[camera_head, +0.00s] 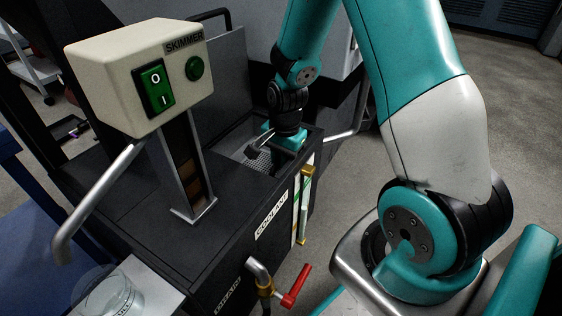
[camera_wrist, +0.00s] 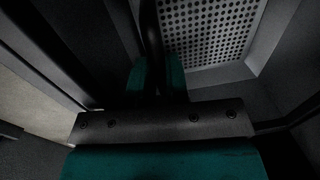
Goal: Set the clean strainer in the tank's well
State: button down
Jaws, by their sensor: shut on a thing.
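My gripper (camera_head: 272,140) reaches down into the opening at the far right end of the coolant tank (camera_head: 236,205). In the wrist view its teal fingers (camera_wrist: 158,80) are shut on a dark upright bar, which looks like the handle of the strainer. The strainer (camera_wrist: 208,28) shows as a grey perforated sheet with sloping sides beyond the fingers. In the head view the strainer (camera_head: 262,160) sits low within the well (camera_head: 235,137), below its rim. Whether it touches the seat is hidden by my gripper and the well walls.
The cream skimmer box (camera_head: 135,78) with a green switch stands on a post left of the well. A bent pipe (camera_head: 95,205) hangs at left above a glass jar (camera_head: 110,298). A red-handled drain valve (camera_head: 296,286) and a sight gauge (camera_head: 303,205) project from the tank's front.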

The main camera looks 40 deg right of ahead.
jog(key=c, duration=1.4)
grip_release()
notch_tip(320, 180, up, 12)
jog(key=p, duration=0.6)
jog(key=shift+s+d, duration=0.15)
jog(key=shift+s, duration=0.3)
